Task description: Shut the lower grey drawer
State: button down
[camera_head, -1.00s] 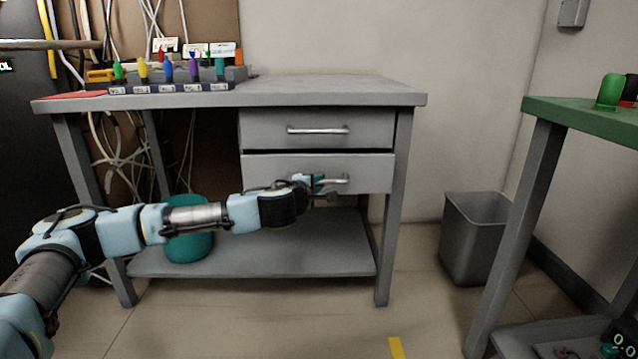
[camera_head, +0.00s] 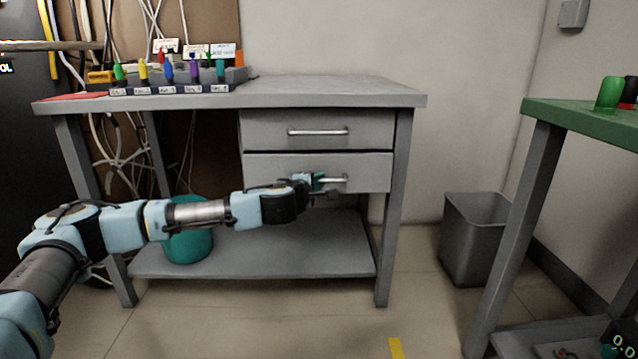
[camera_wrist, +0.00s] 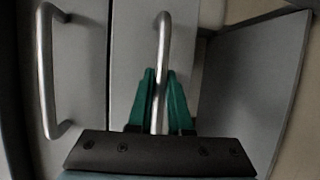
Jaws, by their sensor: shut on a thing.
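The lower grey drawer (camera_head: 270,172) is under the desk top, below a matching upper drawer (camera_head: 265,128). Its front looks about level with the upper one, with a thin dark line between them. My gripper (camera_head: 320,181) is at the lower drawer's silver handle (camera_head: 340,180). In the wrist view my gripper's teal fingers (camera_wrist: 161,80) are on both sides of the lower handle (camera_wrist: 163,40), shut on it. The upper drawer's handle (camera_wrist: 46,80) is at the left there. Part of the lower handle is hidden by my gripper in the head view.
The grey desk (camera_head: 330,92) bears a rack of coloured markers (camera_head: 170,89). A teal bin (camera_head: 188,245) stands on its lower shelf (camera_head: 300,255), behind my arm. A grey waste bin (camera_head: 470,240) and a green-topped table (camera_head: 580,120) are at the right.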

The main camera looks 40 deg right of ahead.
jog(key=shift+w+d, duration=0.8)
jog(key=shift+w, duration=0.15)
jog(key=c, duration=0.8)
grip_release()
jog(key=shift+c, duration=0.2)
jog(key=shift+r, duration=0.1)
jog(key=p+v, duration=0.2)
jog(key=v, duration=0.8)
jog(key=shift+s+a+p, duration=0.15)
jog(key=shift+a+p, duration=0.2)
jog(key=shift+p, duration=0.05)
